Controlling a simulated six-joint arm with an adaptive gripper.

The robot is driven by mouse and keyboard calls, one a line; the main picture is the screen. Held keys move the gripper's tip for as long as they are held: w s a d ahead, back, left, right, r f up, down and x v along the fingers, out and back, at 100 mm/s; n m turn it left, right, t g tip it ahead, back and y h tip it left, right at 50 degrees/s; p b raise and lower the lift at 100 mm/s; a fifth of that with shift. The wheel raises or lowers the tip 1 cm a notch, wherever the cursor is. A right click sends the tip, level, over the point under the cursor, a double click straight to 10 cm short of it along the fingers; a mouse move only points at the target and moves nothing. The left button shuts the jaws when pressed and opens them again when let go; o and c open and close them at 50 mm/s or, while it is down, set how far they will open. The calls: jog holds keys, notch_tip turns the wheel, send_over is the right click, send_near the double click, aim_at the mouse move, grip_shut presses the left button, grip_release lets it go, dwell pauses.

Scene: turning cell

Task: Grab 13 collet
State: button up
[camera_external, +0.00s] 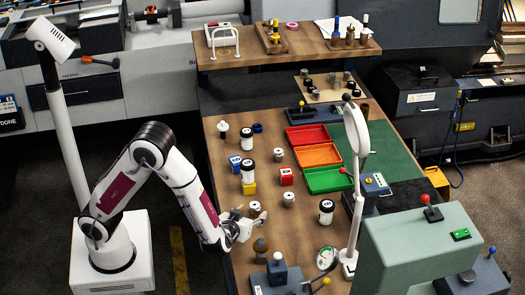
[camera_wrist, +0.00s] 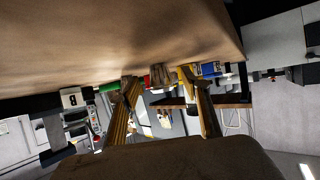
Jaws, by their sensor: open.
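Several small metal collets with white labels stand on the wooden bench; their numbers are too small to read, so I cannot tell which is 13. One collet (camera_external: 254,208) is right beside my gripper (camera_external: 246,219). Another collet (camera_external: 288,199) stands to its right, and a third collet (camera_external: 278,155) is farther back. My gripper is low over the bench and open. In the wrist view, which looks inverted, the two fingers (camera_wrist: 161,93) are spread apart. A grey-brown cylindrical thing (camera_wrist: 160,74) shows between and beyond them; I cannot tell what it is.
A white jar with a black lid (camera_external: 326,212) stands to the right. A red block (camera_external: 286,177) and a yellow block (camera_external: 249,188) are behind the gripper. A brown knobbed piece (camera_external: 261,246) is in front. A green tray (camera_external: 327,180) and a lamp (camera_external: 349,255) are to the right.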

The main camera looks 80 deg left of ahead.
jog(key=shift+x, duration=1.15)
jog(key=shift+c, duration=0.5)
jog(key=c, duration=1.2)
